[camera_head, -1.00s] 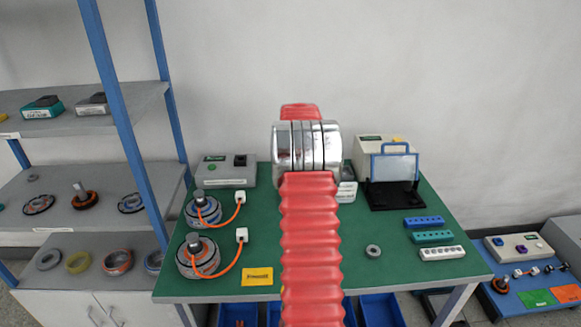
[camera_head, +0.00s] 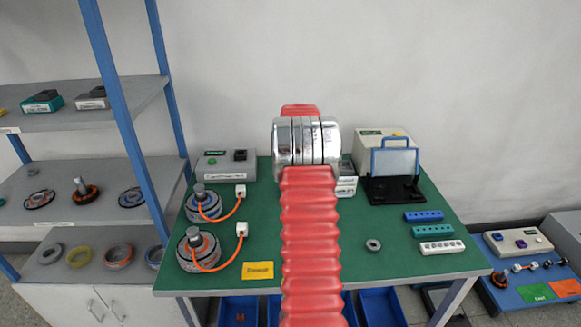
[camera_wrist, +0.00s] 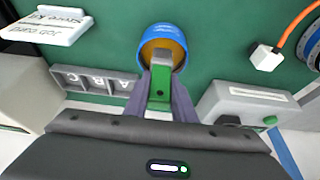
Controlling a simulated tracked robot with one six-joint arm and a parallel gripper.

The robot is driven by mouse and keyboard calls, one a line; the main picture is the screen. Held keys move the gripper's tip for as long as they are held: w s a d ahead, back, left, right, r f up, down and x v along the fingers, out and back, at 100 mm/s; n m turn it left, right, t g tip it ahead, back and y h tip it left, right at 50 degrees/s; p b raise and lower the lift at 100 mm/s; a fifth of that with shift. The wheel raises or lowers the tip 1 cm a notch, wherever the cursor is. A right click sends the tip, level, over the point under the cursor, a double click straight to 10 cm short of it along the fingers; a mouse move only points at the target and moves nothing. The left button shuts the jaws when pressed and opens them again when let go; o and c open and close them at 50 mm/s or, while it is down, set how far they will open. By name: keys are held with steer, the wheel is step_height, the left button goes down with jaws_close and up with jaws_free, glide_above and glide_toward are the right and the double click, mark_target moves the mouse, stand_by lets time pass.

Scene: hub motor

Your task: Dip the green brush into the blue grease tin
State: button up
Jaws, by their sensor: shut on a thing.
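In the wrist view my gripper (camera_wrist: 160,82) is shut on the green brush (camera_wrist: 160,96), held between its two grey fingers. The blue grease tin (camera_wrist: 152,31) stands on the green table just beyond the fingertips, its yellowish inside showing. The brush's far end overlaps the tin's opening in the picture; I cannot tell how deep it reaches. In the head view my red arm hides the gripper, the brush and the tin.
A grey holder with lettered slots (camera_wrist: 95,80) and a grey box with a green button (camera_wrist: 245,100) flank the gripper. A white connector (camera_wrist: 266,57) with an orange cable is at right. Hub motors (camera_head: 198,250) stand on the table's left (camera_head: 330,262).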

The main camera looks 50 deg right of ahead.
steer(key=shift+f, duration=0.8)
steer(key=shift+r, duration=0.15)
stand_by(0.5)
steer(key=shift+r, duration=4.05)
